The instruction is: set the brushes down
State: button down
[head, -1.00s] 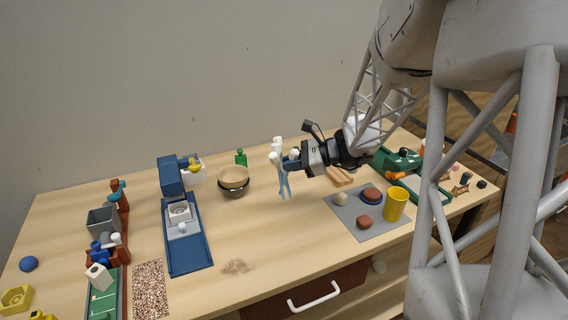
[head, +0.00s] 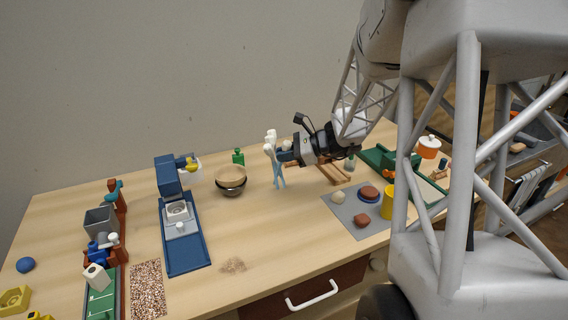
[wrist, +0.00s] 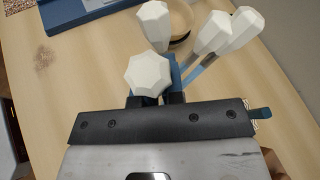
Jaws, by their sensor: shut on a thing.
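My gripper (head: 283,156) is shut on the brushes (head: 270,148), a bunch with white faceted ends and blue shafts. They are held roughly upright, white ends up, over the back middle of the wooden table. In the head view I cannot tell whether the lower tips touch the table. In the wrist view, the white ends of the brushes (wrist: 154,25) fan out beyond my gripper (wrist: 157,98), with part of a blue shaft showing. One white end covers the fingertips there.
A bowl (head: 231,187) stands just left of the brushes. A slatted wooden rack (head: 328,173) lies to their right. A grey mat (head: 345,213) holds lumps and a yellow cup (head: 387,203). A blue stand (head: 184,250) is further left.

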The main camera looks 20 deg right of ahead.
jog(key=shift+f, duration=1.7)
jog(key=c, duration=1.2)
grip_release()
jog(key=shift+c, duration=0.2)
jog(key=v, duration=1.2)
jog(key=shift+a, duration=0.1)
